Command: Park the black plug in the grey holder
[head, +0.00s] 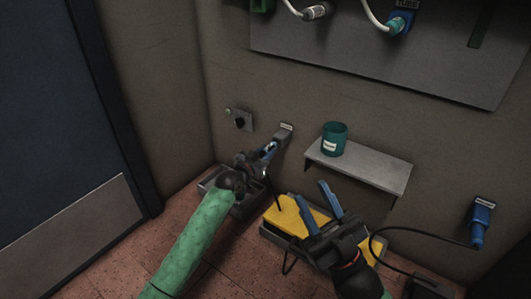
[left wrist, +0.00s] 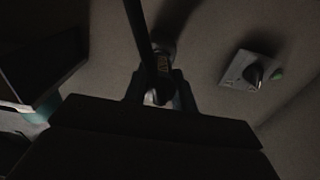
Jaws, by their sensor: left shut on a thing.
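My left gripper (head: 269,149) is at the wall just below a small white label (head: 286,127). It is shut on the black plug, which shows as a dark shape (left wrist: 158,94) between the fingers in the left wrist view. A dark cable (left wrist: 140,40) runs up past the fingers there. The grey holder (left wrist: 163,52) appears on the wall right behind the plug, partly hidden. I cannot tell whether the plug is seated in it or just in front. My right gripper (head: 311,190) is open and empty above a yellow object.
A wall knob (head: 240,120) is left of my left gripper. A grey shelf (head: 375,168) bears a teal cup (head: 334,139). A blue plug (head: 480,224) sits on the wall at right. The yellow object (head: 282,219) lies in a floor tray. A grey panel (head: 380,60) hangs above.

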